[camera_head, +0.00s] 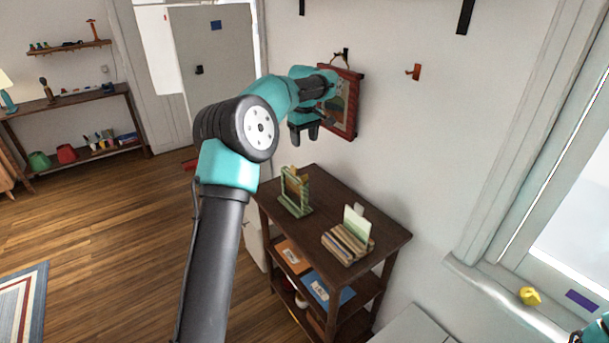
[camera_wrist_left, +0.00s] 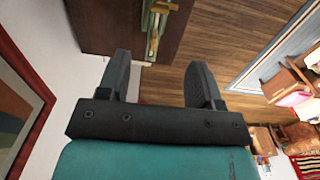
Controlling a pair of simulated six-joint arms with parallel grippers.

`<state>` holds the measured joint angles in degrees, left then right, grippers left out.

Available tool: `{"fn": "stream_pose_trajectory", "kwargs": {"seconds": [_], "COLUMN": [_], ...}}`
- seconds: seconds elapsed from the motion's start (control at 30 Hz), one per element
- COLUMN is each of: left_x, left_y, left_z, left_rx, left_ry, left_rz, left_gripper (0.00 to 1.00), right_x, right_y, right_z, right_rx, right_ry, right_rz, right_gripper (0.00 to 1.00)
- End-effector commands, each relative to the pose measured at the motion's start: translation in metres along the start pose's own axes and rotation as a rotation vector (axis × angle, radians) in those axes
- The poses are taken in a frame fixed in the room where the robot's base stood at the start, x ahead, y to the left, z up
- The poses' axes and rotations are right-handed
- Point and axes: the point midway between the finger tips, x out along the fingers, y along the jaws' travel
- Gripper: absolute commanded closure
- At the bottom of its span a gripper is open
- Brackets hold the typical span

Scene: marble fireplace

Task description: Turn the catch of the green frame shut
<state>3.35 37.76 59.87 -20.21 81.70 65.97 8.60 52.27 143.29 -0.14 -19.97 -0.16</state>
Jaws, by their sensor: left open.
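The small green frame (camera_head: 295,192) stands upright on the dark wooden shelf unit (camera_head: 385,228), near its back left corner. The green frame also shows at the top of the left wrist view (camera_wrist_left: 163,8), cut by the picture edge, with a yellowish part on it. I cannot make out the catch or how it is turned. My left gripper (camera_head: 304,139) is open and empty, with its fingers pointing down, above the green frame and apart from it. In the left wrist view the frame lies beyond the gap between the fingertips (camera_wrist_left: 160,62).
A red-framed picture (camera_head: 351,103) hangs on the wall close beside my left gripper. A wooden holder with cards (camera_head: 347,243) stands right of the green frame. Folders lie on the shelf below. A yellow object (camera_head: 529,296) sits on the window sill.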

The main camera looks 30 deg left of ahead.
Motion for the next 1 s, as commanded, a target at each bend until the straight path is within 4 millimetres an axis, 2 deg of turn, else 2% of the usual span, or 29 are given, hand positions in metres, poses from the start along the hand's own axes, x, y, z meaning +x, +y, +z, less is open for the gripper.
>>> {"fn": "stream_pose_trajectory", "kwargs": {"seconds": [0.7,0.83,1.0], "left_x": [0.121,0.136,0.143], "left_y": [0.0,0.0,0.0], "left_z": [0.0,0.0,-0.001], "left_rx": [0.0,-0.001,-0.001], "left_ry": [0.0,0.0,0.0], "left_rz": [-0.001,-0.001,-0.001], "left_gripper": [0.4,0.4,0.4], "right_x": [0.0,0.0,0.0], "right_y": [0.0,0.0,0.0], "right_z": [0.0,0.0,0.0], "right_rx": [0.0,0.0,0.0], "right_ry": [0.0,0.0,0.0], "right_rz": [0.0,0.0,0.0], "right_gripper": [0.43,0.43,0.43]}}
